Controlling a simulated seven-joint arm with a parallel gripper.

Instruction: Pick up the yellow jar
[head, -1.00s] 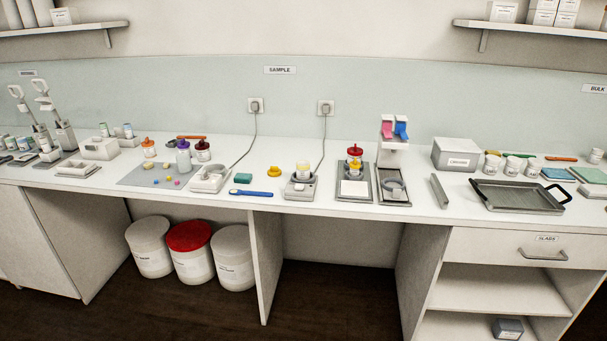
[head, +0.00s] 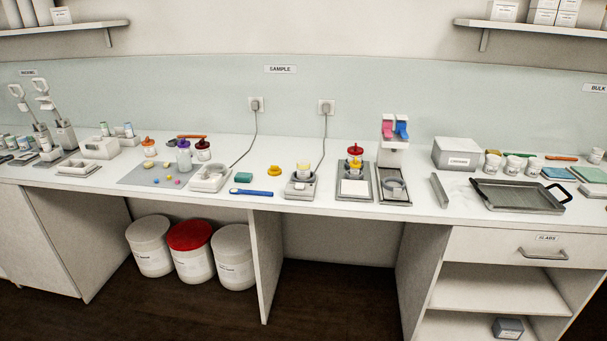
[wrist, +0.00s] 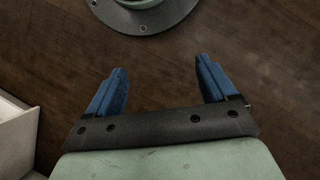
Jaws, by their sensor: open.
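A small clear jar with pale yellow contents (head: 303,171) stands upright on a small grey device in the middle of the bench in the head view. A loose yellow lid (head: 274,171) lies to its left. A yellow item (head: 354,165) sits under a red-topped one on the stand to the right. I cannot tell for sure which is the yellow jar. My gripper (wrist: 160,72) is open and empty in the wrist view, its blue fingers above the dark wooden floor, with no jar near. It is not in the head view.
A dispenser stand (head: 394,158) and a metal tray (head: 518,194) are farther right. Cables run from wall sockets. The bench front between device and blue tool is clear.

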